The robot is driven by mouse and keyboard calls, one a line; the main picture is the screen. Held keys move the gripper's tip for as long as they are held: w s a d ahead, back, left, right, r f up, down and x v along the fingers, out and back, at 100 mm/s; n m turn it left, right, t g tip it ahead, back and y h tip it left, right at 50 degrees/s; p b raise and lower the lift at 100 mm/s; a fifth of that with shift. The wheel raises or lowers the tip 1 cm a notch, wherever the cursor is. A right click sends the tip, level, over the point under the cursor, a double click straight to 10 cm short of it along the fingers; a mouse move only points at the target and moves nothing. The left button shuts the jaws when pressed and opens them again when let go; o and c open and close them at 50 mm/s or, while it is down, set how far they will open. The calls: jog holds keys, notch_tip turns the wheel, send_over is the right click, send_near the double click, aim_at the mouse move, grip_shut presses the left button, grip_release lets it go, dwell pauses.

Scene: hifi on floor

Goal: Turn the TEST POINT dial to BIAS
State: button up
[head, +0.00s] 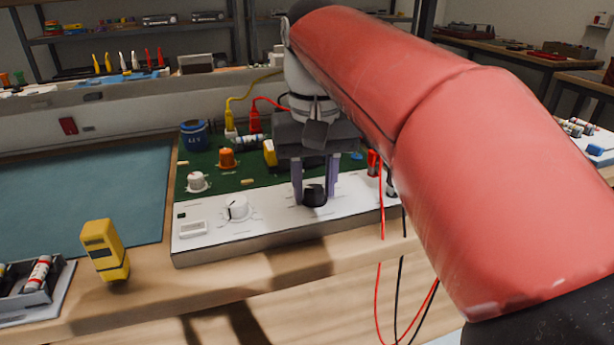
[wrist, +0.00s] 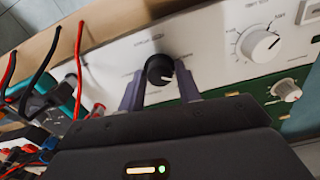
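A black dial (head: 314,195) stands on the white front panel (head: 275,222) of a bench unit. It also shows in the wrist view (wrist: 159,69), where a light pointer mark faces lower right. A larger white dial (head: 238,208) with scale marks sits to its left, also in the wrist view (wrist: 259,46). The lettering is too small to read, so I cannot tell which dial is TEST POINT. My gripper (head: 314,201) is open, its two fingers on either side of the black dial. In the wrist view (wrist: 160,82) gaps show between fingers and dial.
Behind the panel is a green board (head: 215,160) with an orange knob (head: 227,158), a small white knob (head: 197,181) and a blue can (head: 194,135). Red and black leads (head: 381,215) hang at the right. A yellow meter (head: 104,250) stands at the left.

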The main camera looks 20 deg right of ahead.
aim_at(315, 189)
jog(key=shift+o, duration=1.3)
jog(key=shift+r, duration=0.1)
notch_tip(315, 189, up, 8)
jog(key=shift+f, duration=0.2)
jog(key=shift+s, duration=0.15)
